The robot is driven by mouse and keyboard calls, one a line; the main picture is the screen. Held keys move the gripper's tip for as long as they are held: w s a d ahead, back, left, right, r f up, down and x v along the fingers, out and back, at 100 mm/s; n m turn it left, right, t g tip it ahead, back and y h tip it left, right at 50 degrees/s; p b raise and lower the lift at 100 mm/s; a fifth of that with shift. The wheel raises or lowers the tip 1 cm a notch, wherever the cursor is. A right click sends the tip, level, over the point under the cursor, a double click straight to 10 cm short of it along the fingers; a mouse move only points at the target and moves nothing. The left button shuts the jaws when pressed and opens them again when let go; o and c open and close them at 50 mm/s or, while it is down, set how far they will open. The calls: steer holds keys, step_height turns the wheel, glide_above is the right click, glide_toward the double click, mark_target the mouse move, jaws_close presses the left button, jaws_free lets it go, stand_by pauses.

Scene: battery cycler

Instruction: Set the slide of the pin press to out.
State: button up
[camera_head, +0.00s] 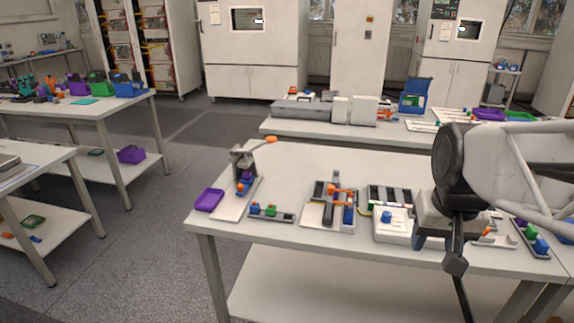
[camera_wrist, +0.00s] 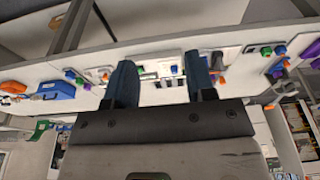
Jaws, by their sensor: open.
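What looks like the pin press (camera_head: 243,160) stands at the left end of the near table. It has a grey upright frame and a lever with an orange knob. Its pale base plate (camera_head: 231,207) runs toward the front, with a small orange and blue piece (camera_head: 240,187) below the head. I cannot tell the slide's position at this size. My gripper (camera_head: 431,242) is over the right part of the table, far from the press. In the wrist view my gripper (camera_wrist: 158,58) shows two dark fingers spread apart, with nothing held between them.
A purple tray (camera_head: 209,200) lies left of the press. A rail with coloured blocks (camera_head: 270,212) lies to its right. A fixture with an orange handle (camera_head: 330,208) and a white unit with a blue knob (camera_head: 387,217) stand between press and gripper. Another table (camera_head: 300,129) is behind.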

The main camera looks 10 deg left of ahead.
steer(key=w+a+r, duration=0.1)
steer(key=w+a, duration=0.3)
steer(key=w, duration=0.4)
steer(key=w+a+r, duration=0.1)
steer(key=w+a, duration=0.4)
steer(key=w, duration=0.2)
steer(key=n+g, duration=0.2)
steer(key=n, duration=0.1)
glide_above(240, 185)
steer(key=f, duration=1.8)
steer(key=shift+d+f, duration=0.35)
steer(key=shift+f, duration=0.05)
steer(key=shift+w+a+f, duration=0.1)
steer(key=shift+a+f, duration=0.15)
steer(key=shift+a, duration=0.15)
steer(key=shift+f, duration=0.1)
steer(key=shift+f, duration=3.85)
jaws_close()
